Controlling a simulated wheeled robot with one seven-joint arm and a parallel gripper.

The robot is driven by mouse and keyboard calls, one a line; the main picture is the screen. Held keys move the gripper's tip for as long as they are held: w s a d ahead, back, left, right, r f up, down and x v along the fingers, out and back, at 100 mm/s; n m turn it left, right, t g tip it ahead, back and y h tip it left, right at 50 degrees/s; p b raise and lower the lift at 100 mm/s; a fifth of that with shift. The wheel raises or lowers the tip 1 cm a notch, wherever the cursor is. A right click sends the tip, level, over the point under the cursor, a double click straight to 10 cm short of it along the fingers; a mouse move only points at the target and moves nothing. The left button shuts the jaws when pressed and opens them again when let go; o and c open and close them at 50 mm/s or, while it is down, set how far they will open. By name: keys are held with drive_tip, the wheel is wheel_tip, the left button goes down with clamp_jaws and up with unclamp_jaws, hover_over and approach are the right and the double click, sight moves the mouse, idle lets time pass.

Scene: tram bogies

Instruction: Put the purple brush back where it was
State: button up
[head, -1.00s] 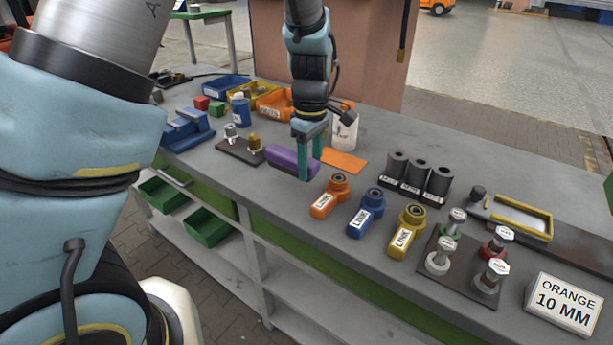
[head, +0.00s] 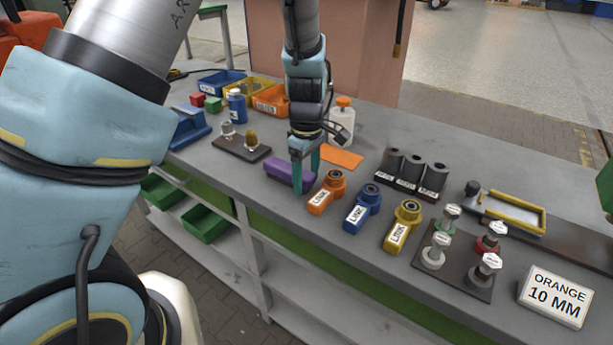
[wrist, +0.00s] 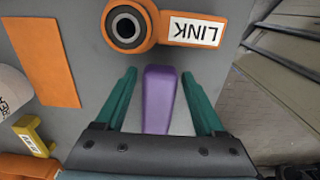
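The purple brush (head: 281,171) lies on the grey bench, left of the orange link (head: 326,191). My gripper (head: 305,180) points down at the brush's right end. In the wrist view the brush (wrist: 158,98) lies between the two green fingers of my gripper (wrist: 160,85), with a gap on each side, so the gripper is open and empty. The gripper's palm hides one end of the brush there. I cannot tell exactly how far the fingertips are above the bench.
The orange link also shows just beyond the fingertips in the wrist view (wrist: 125,27). An orange sheet (head: 342,157) and a white bottle (head: 342,125) stand close by. Blue (head: 361,210) and yellow links (head: 402,228) lie to the right. A dark block with two fittings (head: 238,148) is to the left.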

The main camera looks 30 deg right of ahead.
drive_tip(key=shift+o, duration=0.5)
drive_tip(key=shift+r, duration=0.15)
wheel_tip(320, 180, up, 12)
drive_tip(key=b, duration=0.3)
drive_tip(key=w+a+f+m, duration=0.1)
drive_tip(key=w+a, duration=0.1)
drive_tip(key=a, duration=0.5)
drive_tip(key=w+a+m, duration=0.1)
drive_tip(key=w+a, duration=0.2)
drive_tip(key=a, duration=0.5)
drive_tip(key=s+a+f+m, duration=0.1)
drive_tip(key=s+a+m, duration=0.1)
drive_tip(key=a, duration=0.7)
drive_tip(key=s+a+f+m+t, duration=0.1)
drive_tip(key=s+a+m, duration=0.1)
drive_tip(key=a, duration=0.6)
drive_tip(key=shift+s+a+m+t, duration=0.2)
drive_tip(key=shift+a+m+t, duration=0.1)
drive_tip(key=shift+a+m, duration=0.15)
